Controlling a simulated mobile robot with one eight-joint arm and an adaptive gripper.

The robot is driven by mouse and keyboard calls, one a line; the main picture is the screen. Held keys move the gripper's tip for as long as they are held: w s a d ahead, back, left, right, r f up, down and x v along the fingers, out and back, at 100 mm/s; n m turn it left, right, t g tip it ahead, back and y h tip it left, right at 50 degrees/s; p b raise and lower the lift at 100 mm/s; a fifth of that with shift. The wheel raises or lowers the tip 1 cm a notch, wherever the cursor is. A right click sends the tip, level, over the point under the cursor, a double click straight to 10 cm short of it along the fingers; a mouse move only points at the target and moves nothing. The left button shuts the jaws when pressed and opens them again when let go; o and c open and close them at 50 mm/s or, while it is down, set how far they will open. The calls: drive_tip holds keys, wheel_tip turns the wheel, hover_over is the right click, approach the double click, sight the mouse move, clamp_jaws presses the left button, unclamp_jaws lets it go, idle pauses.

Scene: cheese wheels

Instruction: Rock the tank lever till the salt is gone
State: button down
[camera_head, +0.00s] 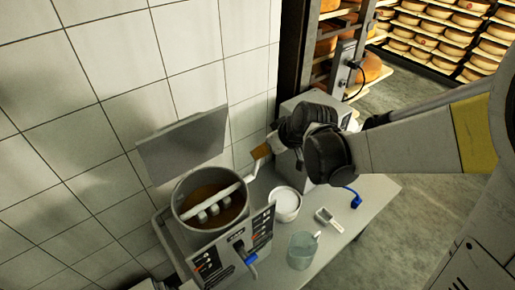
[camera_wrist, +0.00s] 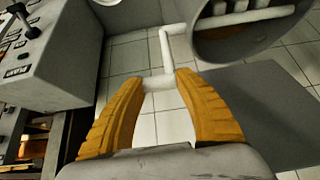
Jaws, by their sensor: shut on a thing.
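The round steel tank (camera_head: 180,215) stands on the table at the lower middle of the head view, with brown liquid inside. A white lever bar (camera_head: 217,200) with several short paddles lies across its mouth. The lever's cranked end (camera_wrist: 166,48) shows in the wrist view, with the tank (camera_wrist: 240,44) at top right. My gripper (camera_head: 258,152) is beside the tank, at the wall side. In the wrist view my gripper (camera_wrist: 158,82) is shut on the lever's handle, between two orange fingers. I cannot make out any salt in the tank.
A white bowl with pale contents (camera_head: 286,203), a clear jug (camera_head: 301,250), a small scoop (camera_head: 327,219) and a blue item (camera_head: 353,197) are on the table (camera_head: 372,200). A tilted grey lid (camera_head: 182,146) stands behind the tank by the tiled wall. Cheese shelves (camera_head: 440,40) are at back right.

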drive_tip(key=shift+s+d+f+t+y+b, duration=0.15)
drive_tip(key=shift+s+d+f+t+b, duration=0.15)
drive_tip(key=shift+s, duration=0.2)
drive_tip(key=shift+s+d+f+t+y+b, duration=0.1)
drive_tip(key=shift+s+d+f+y+b, duration=0.1)
drive_tip(key=shift+s+d+b, duration=0.2)
drive_tip(key=shift+s+d+f+t+y+b, duration=0.2)
drive_tip(key=shift+s+d+f+b, duration=0.1)
drive_tip(key=shift+s, duration=0.25)
drive_tip(key=c, duration=0.9)
unclamp_jaws()
drive_tip(key=shift+o, duration=0.2)
drive_tip(key=shift+d, duration=0.1)
drive_tip(key=shift+r, duration=0.1)
drive_tip(key=v, duration=1.2)
